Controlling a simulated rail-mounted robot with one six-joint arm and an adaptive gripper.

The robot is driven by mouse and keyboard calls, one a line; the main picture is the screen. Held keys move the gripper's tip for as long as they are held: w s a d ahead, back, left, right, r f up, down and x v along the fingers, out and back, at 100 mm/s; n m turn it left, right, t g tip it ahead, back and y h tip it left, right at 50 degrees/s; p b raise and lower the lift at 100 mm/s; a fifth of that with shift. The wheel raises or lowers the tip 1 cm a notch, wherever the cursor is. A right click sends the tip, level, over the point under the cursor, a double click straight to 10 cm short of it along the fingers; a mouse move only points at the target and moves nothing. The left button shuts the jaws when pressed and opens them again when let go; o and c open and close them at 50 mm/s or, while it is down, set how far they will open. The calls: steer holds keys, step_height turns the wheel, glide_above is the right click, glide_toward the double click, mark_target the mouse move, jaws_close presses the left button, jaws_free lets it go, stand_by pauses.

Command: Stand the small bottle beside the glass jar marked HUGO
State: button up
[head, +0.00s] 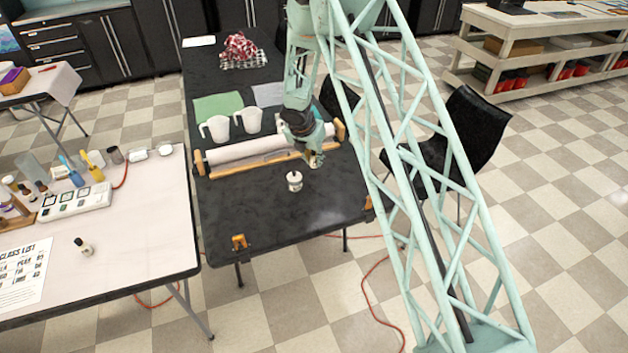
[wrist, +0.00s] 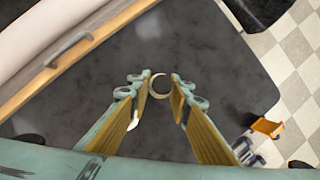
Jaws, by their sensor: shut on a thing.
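My gripper (head: 315,160) is above the black table, in front of the long roller. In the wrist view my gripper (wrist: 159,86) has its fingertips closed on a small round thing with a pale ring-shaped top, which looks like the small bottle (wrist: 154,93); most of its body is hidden. A small jar with a white top (head: 294,181) stands upright on the black table, just front-left of my gripper. It may be the HUGO jar; no name is readable. A white patch shows partly behind the left finger in the wrist view.
The roller (head: 262,147) with its wooden bar lies across the table behind. Two white pitchers (head: 216,129) stand beyond it. An orange clamp (head: 239,242) grips the front edge. The black table's front is mostly clear.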

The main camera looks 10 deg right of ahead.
steer(key=b, duration=0.1)
glide_above(315, 181)
steer(key=s, duration=0.1)
steer(key=shift+a+f, duration=0.2)
steer(key=shift+f, duration=1.2)
steer(key=shift+a+f, duration=0.15)
steer(key=shift+f, duration=1.2)
steer(key=shift+f, duration=0.1)
steer(key=shift+f+b, duration=0.5)
steer(key=shift+f, duration=1.25)
steer(key=shift+f, duration=0.2)
steer(key=o, duration=0.8)
steer(key=shift+o, duration=0.2)
steer(key=shift+r, duration=0.15)
steer(key=shift+r, duration=0.15)
steer(key=p+v, duration=0.1)
steer(key=v, duration=1)
steer(key=shift+r, duration=0.4)
